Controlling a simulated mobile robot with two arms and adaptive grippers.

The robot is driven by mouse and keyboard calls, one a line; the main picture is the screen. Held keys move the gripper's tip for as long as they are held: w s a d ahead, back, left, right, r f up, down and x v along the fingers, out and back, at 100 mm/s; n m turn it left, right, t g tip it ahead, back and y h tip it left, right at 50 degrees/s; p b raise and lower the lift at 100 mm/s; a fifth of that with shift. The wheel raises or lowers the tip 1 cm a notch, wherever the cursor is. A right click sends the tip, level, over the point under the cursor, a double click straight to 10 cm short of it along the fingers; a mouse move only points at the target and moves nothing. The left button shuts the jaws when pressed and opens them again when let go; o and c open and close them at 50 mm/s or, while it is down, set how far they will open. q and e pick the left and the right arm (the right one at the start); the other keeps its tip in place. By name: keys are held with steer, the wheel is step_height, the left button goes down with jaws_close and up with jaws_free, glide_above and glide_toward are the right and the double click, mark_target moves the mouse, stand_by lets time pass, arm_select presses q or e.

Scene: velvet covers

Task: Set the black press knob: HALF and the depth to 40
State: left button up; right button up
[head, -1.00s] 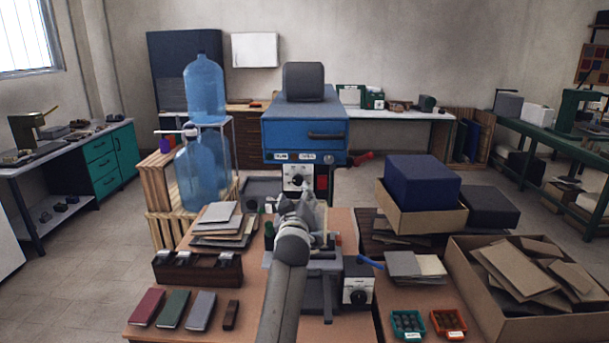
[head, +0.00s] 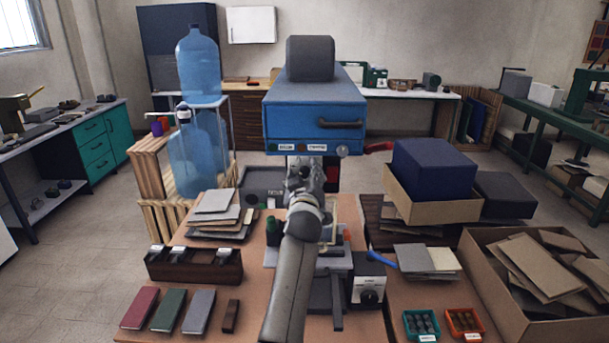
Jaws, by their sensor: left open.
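The blue press (head: 300,125) stands at the middle, behind the work table. My left gripper (head: 304,168) is open in front of the panel under the blue housing and covers the dial and black knob there. I cannot tell if it touches the knob. A second black knob (head: 369,297) sits on the front of a small white and black box (head: 362,270) at the right of the table fixture. The marks on this dial are too small to read. My right gripper is out of view.
A red handle (head: 378,147) sticks out right of the press, and a blue lever (head: 381,258) near the small box. Notebooks (head: 167,311), stacked boards (head: 215,202) and a dark wooden rack (head: 195,267) lie left. Cartons (head: 520,318) stand right.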

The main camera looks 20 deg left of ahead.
arm_select(q)
steer(key=shift+c, duration=1.2)
steer(key=c, duration=0.8)
steer(key=shift+o, duration=0.2)
steer(key=shift+m, duration=0.3)
